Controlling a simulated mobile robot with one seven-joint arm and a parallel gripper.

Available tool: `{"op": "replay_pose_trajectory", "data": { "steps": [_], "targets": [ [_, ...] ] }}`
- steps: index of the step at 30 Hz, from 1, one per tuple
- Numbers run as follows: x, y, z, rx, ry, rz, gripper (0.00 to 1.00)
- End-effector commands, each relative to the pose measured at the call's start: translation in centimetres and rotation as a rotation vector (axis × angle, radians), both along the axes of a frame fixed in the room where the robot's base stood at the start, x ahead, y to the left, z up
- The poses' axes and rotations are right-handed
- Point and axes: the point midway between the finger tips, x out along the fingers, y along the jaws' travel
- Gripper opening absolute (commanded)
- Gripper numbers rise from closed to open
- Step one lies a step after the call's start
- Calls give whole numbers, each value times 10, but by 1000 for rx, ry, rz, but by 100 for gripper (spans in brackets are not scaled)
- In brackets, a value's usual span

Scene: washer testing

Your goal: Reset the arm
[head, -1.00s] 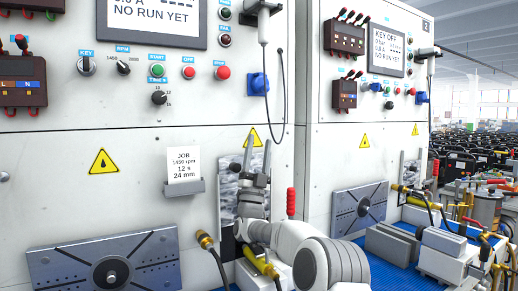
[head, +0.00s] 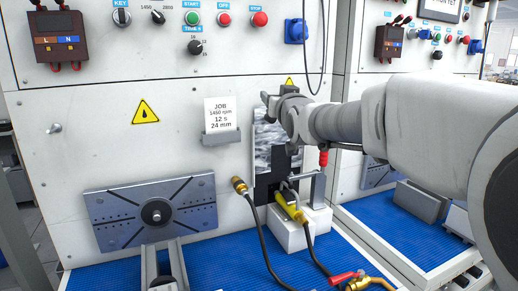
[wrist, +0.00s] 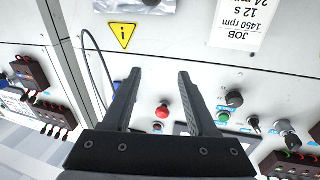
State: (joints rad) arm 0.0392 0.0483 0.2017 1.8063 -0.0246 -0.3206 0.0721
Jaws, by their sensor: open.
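My gripper (wrist: 158,78) is open in the wrist view, with two dark fingers spread apart and nothing between them. In the head view my arm reaches in from the right, and its end is in front of the white test panel (head: 120,180), above the yellow-handled hose fitting (head: 292,208). The gripper's fingers are hard to make out there. The wrist view shows the panel upside down, with a red stop button (wrist: 162,111) seen between the fingers and a job card (wrist: 241,22) at the top.
A slotted metal plate (head: 185,193) with a dark hub is at the left. A grey clamp (head: 318,187) with a red tip stands on white blocks by the fitting. Hoses and a brass valve (head: 370,284) lie on the blue mat (head: 225,255). A second panel is at the right.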

Motion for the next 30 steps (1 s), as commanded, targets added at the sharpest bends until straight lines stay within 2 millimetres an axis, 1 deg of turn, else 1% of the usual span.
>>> {"op": "replay_pose_trajectory", "data": {
  "steps": [1,2,3,5,6,8,9,11,12,14,15,17,18,21,24,25,27,30],
  "targets": [
    [-20,-7,-2,-24,61,-13,58],
    [-30,-10,-8,-38,102,-21,58],
    [-46,-16,-17,-56,159,-30,58],
    [-70,-26,-31,-80,243,-47,58],
    [-87,-32,-40,-94,300,-57,58],
    [-114,-42,-56,-111,387,-73,58],
    [-133,-48,-66,-122,443,-82,58],
    [-162,-58,-82,-133,530,-96,58],
    [-183,-64,-93,-140,587,-105,58],
    [-214,-72,-110,-148,674,-114,58],
    [-236,-78,-122,-150,731,-120,58],
    [-267,-84,-138,-153,815,-126,58],
    [-287,-87,-149,-154,866,-128,58],
    [-329,-93,-171,-152,976,-128,58],
    [-358,-96,-187,-149,1053,-125,58],
    [-364,-97,-190,-148,1070,-124,58],
    [-374,-97,-195,-147,1095,-122,58],
    [-379,-98,-199,-148,1111,-121,58]
  ]
}}
